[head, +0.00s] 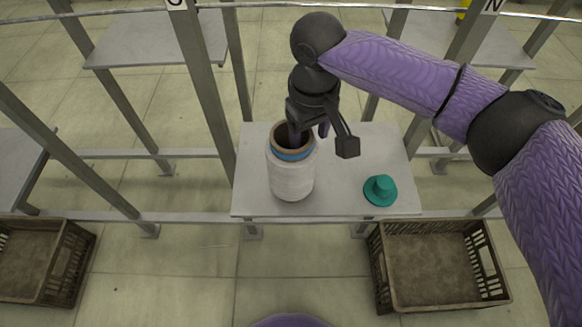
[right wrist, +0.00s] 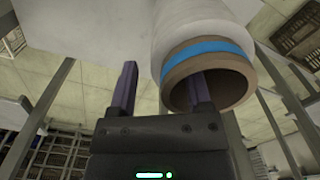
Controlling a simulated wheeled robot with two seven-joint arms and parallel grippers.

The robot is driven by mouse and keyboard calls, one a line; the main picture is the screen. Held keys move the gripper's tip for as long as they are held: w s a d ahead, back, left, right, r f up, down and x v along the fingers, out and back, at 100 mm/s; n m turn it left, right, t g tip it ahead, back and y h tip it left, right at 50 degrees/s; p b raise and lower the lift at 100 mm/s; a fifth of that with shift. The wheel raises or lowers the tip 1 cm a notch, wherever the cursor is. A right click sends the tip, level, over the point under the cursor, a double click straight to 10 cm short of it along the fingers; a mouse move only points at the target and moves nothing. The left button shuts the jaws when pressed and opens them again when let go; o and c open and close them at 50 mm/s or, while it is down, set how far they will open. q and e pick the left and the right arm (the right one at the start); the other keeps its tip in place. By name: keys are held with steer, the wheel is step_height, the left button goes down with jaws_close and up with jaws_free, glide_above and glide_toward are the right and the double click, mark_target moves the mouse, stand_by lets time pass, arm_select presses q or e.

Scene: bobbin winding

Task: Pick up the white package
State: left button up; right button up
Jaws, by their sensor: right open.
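The white package (head: 291,178) is a white wound cylinder with a blue band and a brown tube rim at its top. It stands upright on the light grey shelf (head: 345,190). My right gripper (head: 310,132) is at its top from above, jaws apart. In the right wrist view the package (right wrist: 194,30) shows its hollow brown end. One finger of the gripper (right wrist: 162,92) overlaps the tube opening and seems to be inside it; the other is outside, beside the wall, with a visible gap. My left gripper is not in view.
A teal hat-shaped piece (head: 380,190) lies on the shelf, right of the package. Grey frame posts (head: 205,85) rise beside the shelf. Brown crates stand on the floor at the lower right (head: 440,265) and lower left (head: 45,262). The shelf's middle is clear.

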step_height(320, 180, down, 2)
steer(key=shift+f, duration=0.25)
steer(key=shift+r, duration=0.25)
jaws_close()
